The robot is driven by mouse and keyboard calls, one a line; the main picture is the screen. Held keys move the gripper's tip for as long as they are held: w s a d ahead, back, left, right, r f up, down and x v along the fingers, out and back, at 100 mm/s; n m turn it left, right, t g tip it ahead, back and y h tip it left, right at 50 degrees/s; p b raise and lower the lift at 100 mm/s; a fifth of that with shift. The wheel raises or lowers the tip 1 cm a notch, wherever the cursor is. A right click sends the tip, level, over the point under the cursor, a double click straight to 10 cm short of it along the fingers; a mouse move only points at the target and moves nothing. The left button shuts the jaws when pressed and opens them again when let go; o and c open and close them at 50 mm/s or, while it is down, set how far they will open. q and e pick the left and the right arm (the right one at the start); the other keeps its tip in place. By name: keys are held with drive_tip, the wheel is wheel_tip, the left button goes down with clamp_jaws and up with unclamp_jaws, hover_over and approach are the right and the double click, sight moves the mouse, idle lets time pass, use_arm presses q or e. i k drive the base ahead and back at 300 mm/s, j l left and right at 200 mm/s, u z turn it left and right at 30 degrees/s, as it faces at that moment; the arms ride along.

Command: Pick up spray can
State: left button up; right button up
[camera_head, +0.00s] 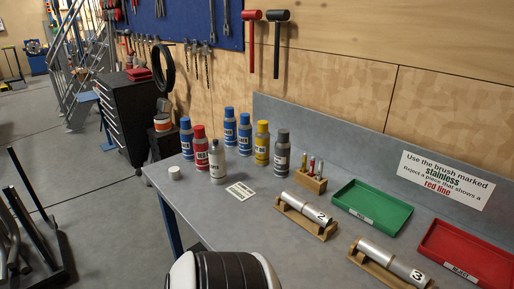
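Several spray cans stand upright at the left end of the grey workbench. A light grey can (217,165) with a thin nozzle top stands in front, and a small white cap (174,173) lies to its left. A red can (201,146) and a blue can (186,139) stand just left of it. Two more blue cans, one at the back (229,127) and one in front of it (244,135), stand behind. A yellow can (262,143) and a dark grey can (282,152) stand to the right. Neither of my grippers shows.
A label card (240,191) lies before the cans. A brush holder (311,183), metal cylinders on wooden cradles (306,216) (388,262), a green tray (371,207) and a red tray (469,252) are to the right. A low back panel (330,137) stands behind.

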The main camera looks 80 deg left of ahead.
sight(216, 153)
drive_tip(key=u, duration=2.75)
drive_tip(key=i+j+z, duration=0.25)
drive_tip(key=z, duration=0.15)
drive_tip(key=i+j+z, duration=0.15)
drive_tip(key=j+z, duration=0.2)
drive_tip(key=i+j+z, duration=0.15)
drive_tip(key=j+z, duration=0.25)
drive_tip(key=j, duration=0.1)
